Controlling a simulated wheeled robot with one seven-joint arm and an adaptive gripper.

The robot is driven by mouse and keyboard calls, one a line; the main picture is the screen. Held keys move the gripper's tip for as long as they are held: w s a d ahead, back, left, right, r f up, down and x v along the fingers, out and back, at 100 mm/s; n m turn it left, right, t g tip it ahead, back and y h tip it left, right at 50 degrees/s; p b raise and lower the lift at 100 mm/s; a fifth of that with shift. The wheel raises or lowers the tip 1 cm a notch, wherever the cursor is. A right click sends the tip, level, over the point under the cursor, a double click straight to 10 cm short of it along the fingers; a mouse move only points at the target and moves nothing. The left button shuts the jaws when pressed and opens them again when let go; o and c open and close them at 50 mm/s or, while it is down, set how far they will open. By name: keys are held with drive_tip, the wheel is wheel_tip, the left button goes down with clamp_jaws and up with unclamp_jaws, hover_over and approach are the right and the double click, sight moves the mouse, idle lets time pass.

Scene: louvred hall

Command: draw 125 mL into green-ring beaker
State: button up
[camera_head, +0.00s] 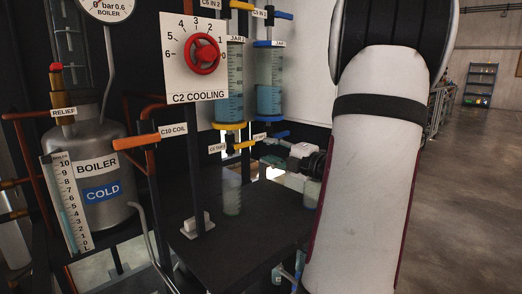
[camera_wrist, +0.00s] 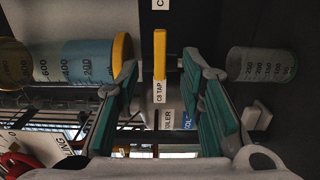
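My gripper (camera_wrist: 163,85) is open, its teal-padded fingers apart with nothing held. The yellow C8 tap handle (camera_wrist: 160,52) shows beyond the fingertips, in line with the gap; I cannot tell any contact. In the head view my gripper (camera_head: 274,170) is partly hidden behind my arm, right of the yellow C8 handle (camera_head: 243,145). A jar of blue liquid with a yellow base (camera_head: 229,98) stands above the taps. A clear graduated beaker (camera_head: 232,202) stands on the dark bench below; a beaker also shows in the wrist view (camera_wrist: 262,64).
A second jar (camera_head: 269,85) has blue fittings and a blue C7 handle (camera_head: 279,134). The C2 cooling panel (camera_head: 187,80) with its red knob and the boiler (camera_head: 98,170) stand left. Another vessel (camera_head: 312,192) is beside my arm. The dark bench (camera_head: 235,250) has bare room in front.

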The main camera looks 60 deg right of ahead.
sight(250, 144)
drive_tip(key=x, duration=0.7)
drive_tip(key=shift+w+d+p, duration=0.1)
drive_tip(key=shift+w+p, duration=0.25)
drive_tip(key=shift+p, duration=0.05)
drive_tip(key=shift+b+x, duration=0.35)
drive_tip(key=shift+x, duration=0.6)
clamp_jaws()
